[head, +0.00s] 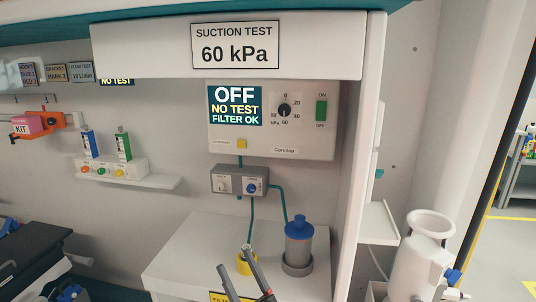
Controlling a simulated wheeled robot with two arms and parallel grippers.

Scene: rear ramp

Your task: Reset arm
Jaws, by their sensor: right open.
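My right gripper (236,260) comes up from the bottom edge, in front of the white cabinet. Its two dark fingers are apart and I see nothing held between them. One fingertip overlaps a yellow ring-shaped holder (245,264) in the picture; I cannot tell whether they touch. My left gripper is not in view. The suction unit (300,137) on the wall has a screen (235,106) reading OFF, NO TEST, FILTER OK. A dial (285,110) and a green ON/OFF switch (321,110) are on its face.
A grey canister with a blue cap (299,240) stands on the white cabinet top (190,255), right of the gripper. Green tubes run from a small valve box (240,182). A shelf (130,177) is at left. A white vessel (424,255) stands at right.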

